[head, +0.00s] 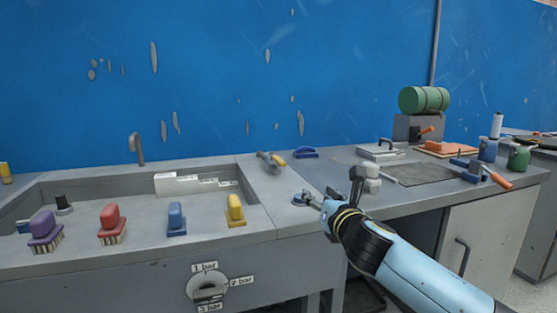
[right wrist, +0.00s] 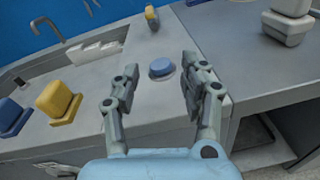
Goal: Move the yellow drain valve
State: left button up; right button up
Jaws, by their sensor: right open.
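A grey fitting with a yellow handle (head: 277,161) lies on the counter right of the sink, near the blue wall. Its yellow part (right wrist: 152,18) shows at the top of the right wrist view. I cannot tell for sure that it is the drain valve; a yellow block (head: 235,210) also stands on the sink's front rim and shows in the right wrist view (right wrist: 59,102). My right gripper (right wrist: 160,74) is open and empty over the counter, short of the yellow-handled fitting. A round blue knob (right wrist: 162,67) shows between its fingers. My left gripper is not in view.
A blue block (head: 176,218), a red brush (head: 112,223) and a purple brush (head: 45,230) line the sink's front rim. A tap (head: 137,148) stands behind the sink. A grey block (right wrist: 287,25) stands right of my right gripper. A dial (head: 207,285) is on the front panel.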

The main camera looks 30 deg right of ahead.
aim_at(277, 160)
jog(key=i+l, duration=0.25)
jog(key=i, duration=0.15)
jog(key=i+l, duration=0.25)
jog(key=i, duration=0.15)
